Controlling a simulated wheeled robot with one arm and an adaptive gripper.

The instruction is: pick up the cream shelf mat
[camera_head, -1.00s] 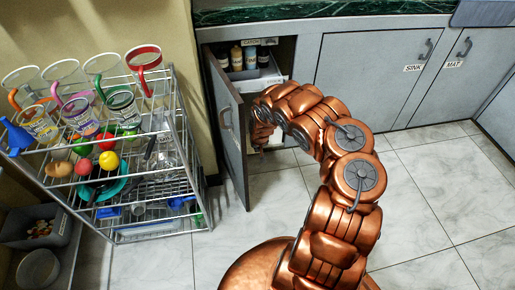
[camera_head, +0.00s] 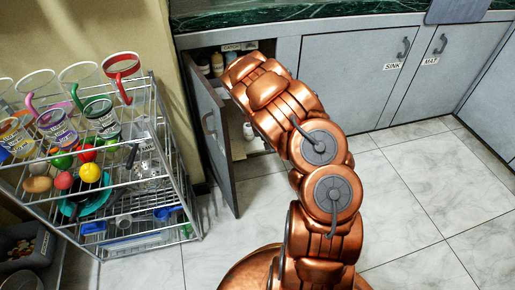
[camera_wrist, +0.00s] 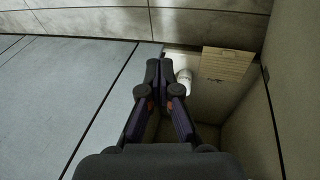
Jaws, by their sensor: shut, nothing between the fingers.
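A cream, ribbed flat panel (camera_wrist: 228,64) with a small dark mark shows right of centre in the wrist view; it looks like the cream shelf mat. It lies inside the cabinet, beyond and to the right of my gripper (camera_wrist: 160,65). My gripper's fingertips are together, with nothing between them, and apart from the panel. A white bottle (camera_wrist: 184,77) stands between the fingertips and the panel in the picture. In the head view my arm hides the gripper and much of the cabinet opening; I cannot make out the mat there for sure.
The cabinet door (camera_head: 214,140) stands open left of my arm. Small bottles (camera_head: 217,62) stand on the upper shelf, and the white bottle shows lower down. A wire rack (camera_head: 150,190) with cups and toys stands at the left. The tiled floor at right is clear.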

